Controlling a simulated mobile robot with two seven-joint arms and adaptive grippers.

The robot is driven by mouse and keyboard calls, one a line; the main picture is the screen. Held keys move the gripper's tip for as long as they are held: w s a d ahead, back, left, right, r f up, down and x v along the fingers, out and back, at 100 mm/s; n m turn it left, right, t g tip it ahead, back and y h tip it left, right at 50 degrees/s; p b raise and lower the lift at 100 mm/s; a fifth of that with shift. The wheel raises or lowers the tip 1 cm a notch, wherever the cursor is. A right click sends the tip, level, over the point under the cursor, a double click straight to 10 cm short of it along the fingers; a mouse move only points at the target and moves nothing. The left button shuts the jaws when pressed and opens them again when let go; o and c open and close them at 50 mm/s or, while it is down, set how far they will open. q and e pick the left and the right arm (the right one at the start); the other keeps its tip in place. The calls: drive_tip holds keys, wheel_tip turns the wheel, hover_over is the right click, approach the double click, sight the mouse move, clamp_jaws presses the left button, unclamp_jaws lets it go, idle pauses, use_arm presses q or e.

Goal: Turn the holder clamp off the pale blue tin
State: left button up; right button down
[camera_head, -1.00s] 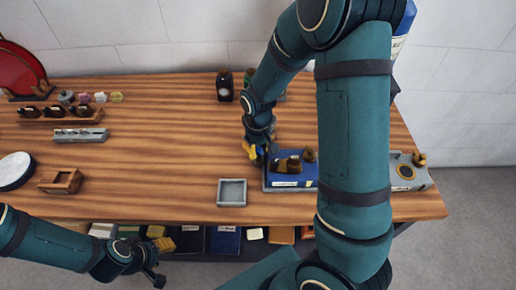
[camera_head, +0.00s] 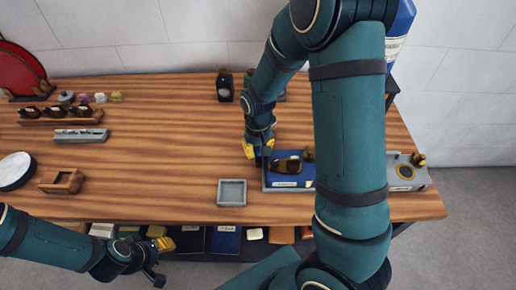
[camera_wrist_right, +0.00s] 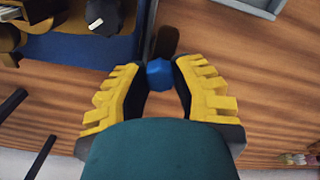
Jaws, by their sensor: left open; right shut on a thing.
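The blue holder (camera_head: 275,178) sits on a grey base near the table's right front, with a dark brown part (camera_head: 288,165) on top. My right gripper (camera_head: 255,150) is at the holder's left rear corner. In the right wrist view its yellow-padded fingers (camera_wrist_right: 160,78) are shut on a blue knob (camera_wrist_right: 159,73), with a dark lever-like piece (camera_wrist_right: 165,42) just beyond it. The holder's blue wall (camera_wrist_right: 82,48) shows at upper left there. I cannot make out a pale blue tin; my right arm hides part of the holder. My left gripper (camera_head: 154,277) is open and empty in front of the table.
A grey square tray (camera_head: 232,193) stands left of the holder. A grey fixture (camera_head: 407,173) with a round ring stands to the right, beyond my arm. A dark bottle (camera_head: 225,86) stands behind. The middle of the table (camera_head: 165,150) is clear.

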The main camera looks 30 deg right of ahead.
sight(258, 150)
drive_tip(key=c, duration=0.7)
unclamp_jaws()
wheel_tip(258, 150, up, 12)
